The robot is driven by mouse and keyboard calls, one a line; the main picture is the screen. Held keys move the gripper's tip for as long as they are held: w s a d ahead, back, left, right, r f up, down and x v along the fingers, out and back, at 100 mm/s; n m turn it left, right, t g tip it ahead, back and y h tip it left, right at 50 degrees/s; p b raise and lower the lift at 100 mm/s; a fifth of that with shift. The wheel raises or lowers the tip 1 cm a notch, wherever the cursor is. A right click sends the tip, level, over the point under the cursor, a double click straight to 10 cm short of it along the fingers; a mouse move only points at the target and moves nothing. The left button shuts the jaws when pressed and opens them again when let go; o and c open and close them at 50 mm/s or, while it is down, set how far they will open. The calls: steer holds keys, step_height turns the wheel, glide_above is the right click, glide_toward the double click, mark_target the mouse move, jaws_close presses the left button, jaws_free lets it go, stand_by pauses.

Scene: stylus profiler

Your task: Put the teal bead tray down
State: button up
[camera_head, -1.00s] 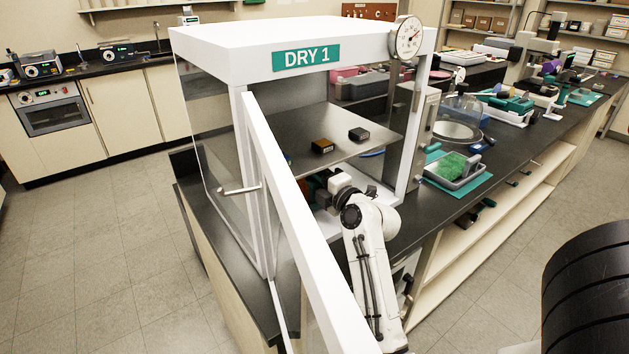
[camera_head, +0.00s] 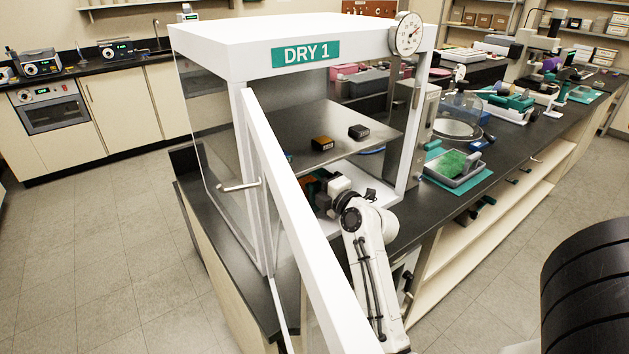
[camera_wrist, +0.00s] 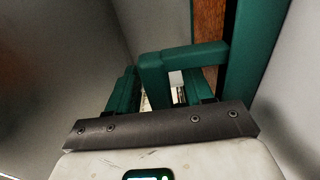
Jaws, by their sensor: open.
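The teal bead tray (camera_wrist: 255,45) shows in the wrist view as a long teal rim beside a strip of orange-brown beads (camera_wrist: 208,40). A squared teal handle (camera_wrist: 166,62) juts out from it. My gripper (camera_wrist: 160,88) is open, with its fingers on either side of the handle; whether they touch it I cannot tell. In the head view, my gripper (camera_head: 330,188) reaches into the DRY 1 cabinet (camera_head: 300,35), below its middle shelf. The tray there is mostly hidden behind the door frame and my gripper, so what bears it is unclear.
The metal shelf (camera_head: 325,130) above my gripper holds an amber block (camera_head: 322,143) and a black block (camera_head: 358,131). The open white-framed door (camera_head: 300,220) stands left of my arm. A grey tray of green beads (camera_head: 456,168) lies on the bench to the right.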

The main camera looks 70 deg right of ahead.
steer(key=shift+r, duration=0.15)
steer(key=shift+s+a, duration=0.15)
steer(key=shift+s, duration=0.1)
steer(key=b+v, duration=0.2)
steer(key=v, duration=0.8)
steer(key=shift+s+a, duration=0.1)
steer(key=shift+s, duration=0.15)
steer(key=shift+s+a, duration=0.25)
steer(key=shift+s, duration=0.15)
steer(key=shift+c, duration=0.5)
